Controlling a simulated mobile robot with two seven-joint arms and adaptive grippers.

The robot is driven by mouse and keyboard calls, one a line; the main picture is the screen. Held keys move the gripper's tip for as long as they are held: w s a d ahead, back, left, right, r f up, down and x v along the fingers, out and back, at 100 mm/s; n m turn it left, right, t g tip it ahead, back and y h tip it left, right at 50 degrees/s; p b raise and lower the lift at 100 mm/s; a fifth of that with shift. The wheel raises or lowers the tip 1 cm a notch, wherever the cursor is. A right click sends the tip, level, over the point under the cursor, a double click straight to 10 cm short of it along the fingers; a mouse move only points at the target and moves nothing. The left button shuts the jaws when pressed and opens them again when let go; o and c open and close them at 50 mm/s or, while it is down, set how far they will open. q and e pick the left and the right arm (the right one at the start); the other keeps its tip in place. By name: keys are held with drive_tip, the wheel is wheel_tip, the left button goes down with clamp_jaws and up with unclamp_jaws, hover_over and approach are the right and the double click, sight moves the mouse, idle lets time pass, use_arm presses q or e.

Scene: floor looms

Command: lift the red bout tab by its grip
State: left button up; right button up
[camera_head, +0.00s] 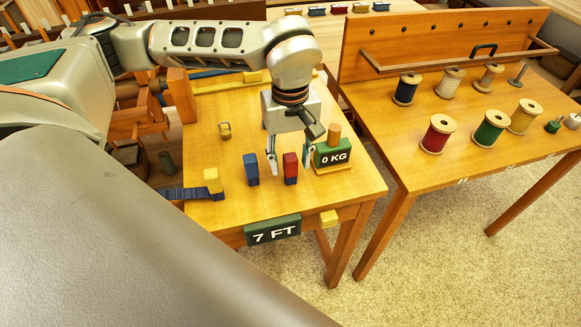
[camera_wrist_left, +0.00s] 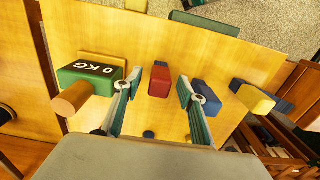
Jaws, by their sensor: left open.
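The red bout tab (camera_head: 290,166), a small red block with a dark lower part, stands on the near part of the wooden table (camera_head: 340,190). In the left wrist view the red tab (camera_wrist_left: 159,82) shows between my fingers, with a gap on both sides. My left gripper (camera_head: 290,163) points down at the tab from above, open and empty. Its fingers also show in the left wrist view (camera_wrist_left: 158,86). I cannot tell whether the fingertips reach down to the grip. My right gripper is in neither view.
A blue tab (camera_head: 251,170) and a yellow tab (camera_head: 213,182) stand to the left. A green "0 KG" block (camera_head: 333,156) with a wooden peg is close on the right. A "7 FT" sign (camera_head: 272,231) is on the front edge. Thread spools stand on another table (camera_head: 480,165).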

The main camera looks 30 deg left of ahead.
use_arm(q)
drive_tip(key=shift+f, duration=0.1)
clamp_jaws()
